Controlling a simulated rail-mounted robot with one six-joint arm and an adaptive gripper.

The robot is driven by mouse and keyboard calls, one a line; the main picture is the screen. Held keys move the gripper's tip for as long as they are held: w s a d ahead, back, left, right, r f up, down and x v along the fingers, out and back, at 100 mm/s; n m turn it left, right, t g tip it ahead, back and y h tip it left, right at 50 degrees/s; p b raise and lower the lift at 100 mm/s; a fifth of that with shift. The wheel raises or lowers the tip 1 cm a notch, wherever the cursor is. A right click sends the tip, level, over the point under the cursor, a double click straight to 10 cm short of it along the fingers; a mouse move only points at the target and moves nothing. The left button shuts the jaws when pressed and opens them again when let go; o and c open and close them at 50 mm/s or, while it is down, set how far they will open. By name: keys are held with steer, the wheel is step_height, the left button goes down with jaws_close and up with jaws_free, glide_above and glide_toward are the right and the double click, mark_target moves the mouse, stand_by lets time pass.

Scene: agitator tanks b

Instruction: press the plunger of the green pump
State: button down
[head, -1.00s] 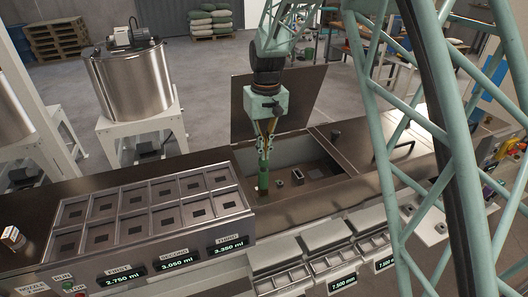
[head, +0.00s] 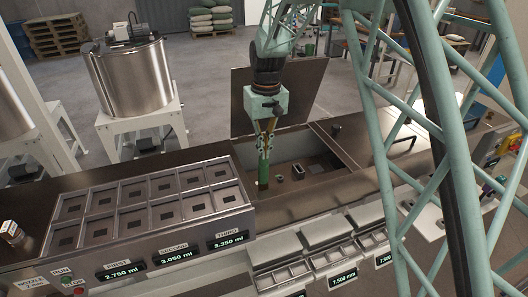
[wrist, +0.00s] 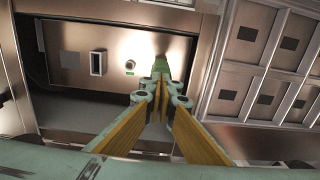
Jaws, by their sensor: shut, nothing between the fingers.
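The green pump (head: 263,173) stands upright in the open well of the bench in the head view, directly below my gripper. Its plunger top is hidden by my fingertips or too small to make out. My gripper (head: 265,150) points down with its yellow-sided fingers together and nothing between them. Its tips are at or just above the top of the pump; I cannot tell whether they touch. In the wrist view my closed fingers (wrist: 162,82) reach toward the well floor, and a dark green shape, apparently the pump (wrist: 161,68), shows just past the tips.
The well (head: 315,172) has a raised lid (head: 285,95) behind it and small fittings on its floor, including a slotted block (head: 298,172). A tray of square compartments (head: 145,205) lies left of the well. A steel tank (head: 130,80) stands behind. My lattice structure covers the right side.

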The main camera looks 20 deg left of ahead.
step_height(320, 180, up, 14)
steer(key=shift+d+f, duration=0.15)
stand_by(0.7)
steer(key=shift+r+b, duration=0.35)
steer(key=shift+b, duration=0.5)
steer(key=shift+s+d+r+b, duration=0.1)
steer(key=shift+d+r+b, duration=0.15)
steer(key=shift+r+b, duration=0.95)
steer(key=shift+f, duration=0.15)
steer(key=shift+f, duration=0.15)
steer(key=shift+a+f, duration=0.2)
steer(key=shift+f, duration=6.65)
